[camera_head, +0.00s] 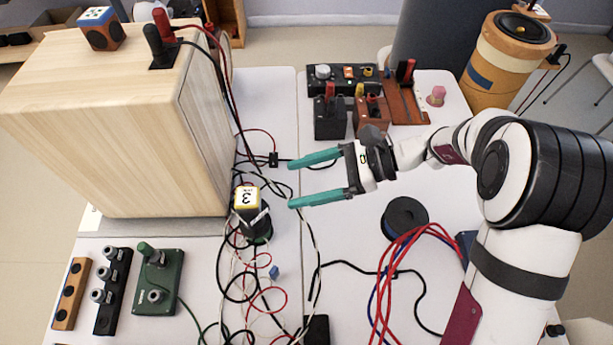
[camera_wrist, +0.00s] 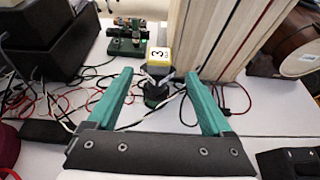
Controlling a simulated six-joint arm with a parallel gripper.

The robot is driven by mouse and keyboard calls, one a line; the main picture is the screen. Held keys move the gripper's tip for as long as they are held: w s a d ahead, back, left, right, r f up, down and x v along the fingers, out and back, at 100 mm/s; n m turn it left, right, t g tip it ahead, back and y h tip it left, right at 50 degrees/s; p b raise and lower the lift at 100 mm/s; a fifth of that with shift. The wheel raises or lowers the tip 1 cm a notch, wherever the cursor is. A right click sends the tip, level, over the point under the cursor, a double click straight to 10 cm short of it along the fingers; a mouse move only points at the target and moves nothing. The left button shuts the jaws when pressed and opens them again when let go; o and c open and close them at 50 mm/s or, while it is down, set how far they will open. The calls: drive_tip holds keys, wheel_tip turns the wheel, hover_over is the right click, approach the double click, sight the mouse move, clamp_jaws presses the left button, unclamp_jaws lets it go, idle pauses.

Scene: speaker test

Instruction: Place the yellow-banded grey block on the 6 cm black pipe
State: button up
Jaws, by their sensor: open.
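The yellow-banded block (camera_head: 247,197) has a white label with a 3 on its yellow part. It sits on or directly over a dark upright piece (camera_head: 257,229) with a green base, among cables left of my gripper. I cannot tell if this dark piece is the 6 cm black pipe, or exactly how the two touch. In the wrist view the block (camera_wrist: 159,56) shows between and beyond the fingertips, with the dark piece (camera_wrist: 156,94) under it. My gripper (camera_head: 291,185) is open and empty, its teal fingers pointing left, apart from the block.
A large wooden speaker box (camera_head: 115,120) stands close behind and left of the block. Loose cables cover the table front. A black spool (camera_head: 405,219) lies below my arm. A green box (camera_head: 158,283) stands front left; black and brown devices (camera_head: 348,115) stand at the back.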

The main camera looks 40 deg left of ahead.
drive_tip(key=s+d+r+n+t+h, duration=0.1)
drive_tip(key=s+d+t+h, duration=0.1)
drive_tip(key=d, duration=0.8)
drive_tip(key=s+d+r+n+t+h, duration=0.1)
drive_tip(key=s+d+t+h, duration=0.2)
drive_tip(key=d, duration=0.7)
drive_tip(key=s+d+r+n+t+h, duration=0.1)
drive_tip(key=s+d+t+h, duration=0.1)
drive_tip(key=d, duration=0.8)
drive_tip(key=shift+s+d+r+t+h, duration=0.2)
drive_tip(key=shift+s+d+t+h, duration=0.1)
drive_tip(key=shift+s+t, duration=0.65)
